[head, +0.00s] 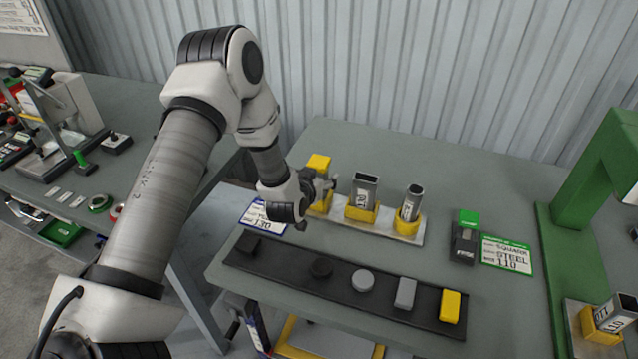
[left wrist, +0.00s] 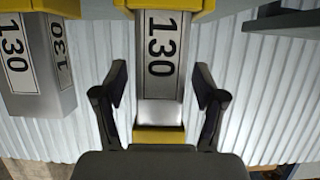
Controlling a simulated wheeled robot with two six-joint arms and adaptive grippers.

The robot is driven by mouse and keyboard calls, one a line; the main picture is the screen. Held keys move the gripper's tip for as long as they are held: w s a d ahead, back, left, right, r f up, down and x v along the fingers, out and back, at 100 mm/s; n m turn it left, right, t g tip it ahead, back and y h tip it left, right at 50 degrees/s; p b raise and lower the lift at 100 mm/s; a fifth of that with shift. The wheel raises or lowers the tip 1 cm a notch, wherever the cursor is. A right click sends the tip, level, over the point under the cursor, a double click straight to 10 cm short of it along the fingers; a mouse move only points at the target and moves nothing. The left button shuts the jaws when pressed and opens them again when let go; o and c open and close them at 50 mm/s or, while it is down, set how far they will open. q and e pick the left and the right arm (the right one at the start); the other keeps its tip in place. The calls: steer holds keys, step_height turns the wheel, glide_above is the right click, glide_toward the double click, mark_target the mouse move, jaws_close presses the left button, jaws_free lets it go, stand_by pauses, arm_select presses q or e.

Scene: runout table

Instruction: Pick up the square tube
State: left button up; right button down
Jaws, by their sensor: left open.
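A metal square tube (head: 365,187) with an open top stands upright in the middle yellow holder of a rack. A tube labelled 130 beside the centre one in the left wrist view (left wrist: 32,60) seems to be this one. The leftmost rack piece has a yellow top (head: 319,163); its body is mostly hidden by my left gripper (head: 322,186) in the head view. In the left wrist view this piece (left wrist: 160,60), also labelled 130, shows between the fingers of my left gripper (left wrist: 160,100). The fingers are open, apart from its sides. My right gripper is out of view.
A round tube (head: 412,204) stands at the rack's right end. A black strip (head: 330,284) in front holds several small caps. A green machine (head: 590,180) stands at the right, with another square tube (head: 617,311) beside it. The table's back is clear.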

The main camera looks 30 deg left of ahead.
arm_select(q)
steer(key=shift+r, duration=0.1)
jaws_close()
